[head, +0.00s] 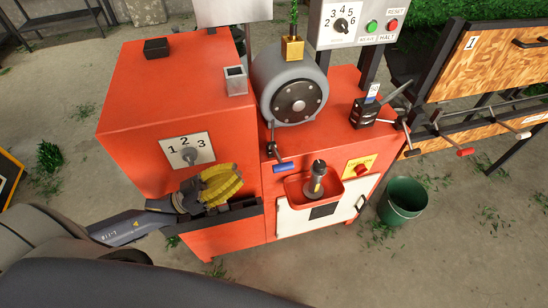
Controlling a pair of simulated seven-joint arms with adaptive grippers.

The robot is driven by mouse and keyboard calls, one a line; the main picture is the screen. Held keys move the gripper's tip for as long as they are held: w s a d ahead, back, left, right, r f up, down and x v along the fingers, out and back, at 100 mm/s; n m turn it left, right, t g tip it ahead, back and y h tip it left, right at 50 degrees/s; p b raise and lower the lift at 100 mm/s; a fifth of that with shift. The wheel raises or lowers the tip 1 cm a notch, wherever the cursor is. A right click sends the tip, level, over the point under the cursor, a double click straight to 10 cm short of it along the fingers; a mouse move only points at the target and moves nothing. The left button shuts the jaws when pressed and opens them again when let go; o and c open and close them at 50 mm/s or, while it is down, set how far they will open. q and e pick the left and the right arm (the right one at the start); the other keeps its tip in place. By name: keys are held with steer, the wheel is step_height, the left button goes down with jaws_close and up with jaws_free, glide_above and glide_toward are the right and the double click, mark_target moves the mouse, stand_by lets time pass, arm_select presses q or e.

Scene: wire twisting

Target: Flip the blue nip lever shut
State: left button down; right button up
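A short lever with a blue grip (285,168) hangs on the red machine's front, below the grey round housing (293,86). I cannot tell for sure which of these is the nip lever. My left gripper (223,185), with yellow ribbed fingers, is in front of the left cabinet, left of the blue grip and apart from it. Its finger gap is not clear. My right gripper is out of view.
A red tray (299,190) with a dark upright cylinder (318,180) juts from the machine's front. A green bucket (403,201) stands on the floor. The dial panel (187,150) is just above my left gripper.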

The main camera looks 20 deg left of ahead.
mark_target(278, 169)
arm_select(q)
steer(key=x, duration=1.2)
steer(key=shift+w+f, duration=0.1)
steer(key=shift+f, duration=0.6)
steer(key=shift+f, duration=0.1)
steer(key=shift+s+d+f+m+g+h, duration=0.15)
steer(key=shift+s+f+m+g, duration=0.1)
steer(key=shift+f+m, duration=0.4)
steer(key=shift+s+d+f+m+g+h, duration=0.15)
steer(key=shift+s+f+m+g+h, duration=0.15)
steer(key=shift+m, duration=0.6)
steer(key=shift+s+d+f+m+g+h, duration=0.15)
steer(key=shift+s+f+m+g, duration=0.1)
steer(key=shift+f+m, duration=0.4)
steer(key=shift+r, duration=0.15)
